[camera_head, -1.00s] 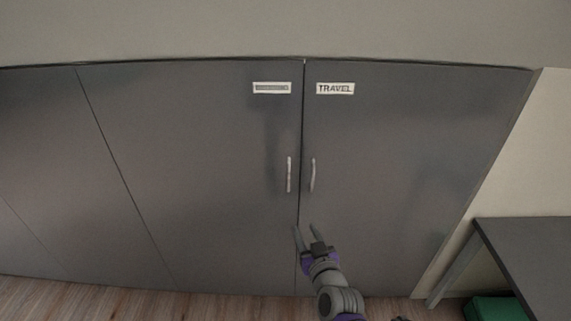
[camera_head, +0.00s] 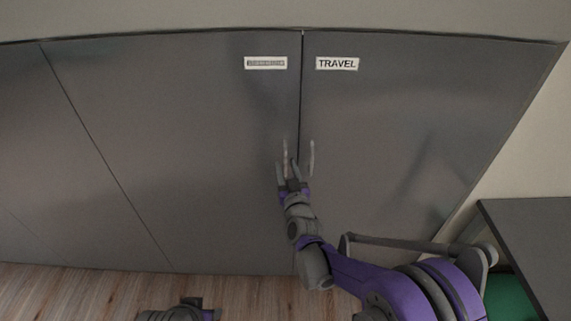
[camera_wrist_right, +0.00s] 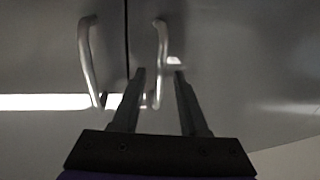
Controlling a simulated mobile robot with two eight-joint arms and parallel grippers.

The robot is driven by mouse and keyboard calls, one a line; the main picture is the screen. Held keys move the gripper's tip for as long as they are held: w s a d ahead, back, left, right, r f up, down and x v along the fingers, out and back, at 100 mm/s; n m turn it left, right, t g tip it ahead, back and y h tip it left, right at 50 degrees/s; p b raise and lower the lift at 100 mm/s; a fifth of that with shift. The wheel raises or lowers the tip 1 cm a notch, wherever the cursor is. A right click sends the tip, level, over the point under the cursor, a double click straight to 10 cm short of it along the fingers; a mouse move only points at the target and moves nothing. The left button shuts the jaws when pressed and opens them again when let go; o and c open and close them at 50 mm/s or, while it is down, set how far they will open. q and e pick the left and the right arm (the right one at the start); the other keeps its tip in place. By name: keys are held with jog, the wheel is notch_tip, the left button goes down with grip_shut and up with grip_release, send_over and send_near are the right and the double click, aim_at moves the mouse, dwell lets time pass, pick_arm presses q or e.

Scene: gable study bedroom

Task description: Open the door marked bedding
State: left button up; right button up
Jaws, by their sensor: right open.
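The grey cabinet's left door (camera_head: 200,160) carries a white label (camera_head: 266,63) whose lettering is too blurred to read. The door to its right (camera_head: 400,140) is marked TRAVEL. Each door has an upright bar handle beside the centre seam. My right gripper (camera_head: 287,168) is open at the left door's handle (camera_head: 286,150), which shows between its fingertips. In the right wrist view, a bar handle (camera_wrist_right: 162,45) runs between the open fingers, and a second handle (camera_wrist_right: 87,60) stands beside it. Both doors look shut. My left gripper's fingers are not visible.
The TRAVEL door's handle (camera_head: 311,158) is very close to the right of my gripper. A dark table (camera_head: 535,240) stands at the right, with a green object (camera_head: 508,300) below it. The wooden floor (camera_head: 80,290) in front of the cabinet's left part looks clear.

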jog(key=shift+w+a, duration=0.15)
jog(key=shift+w, duration=0.55)
grip_shut()
dwell(1.0)
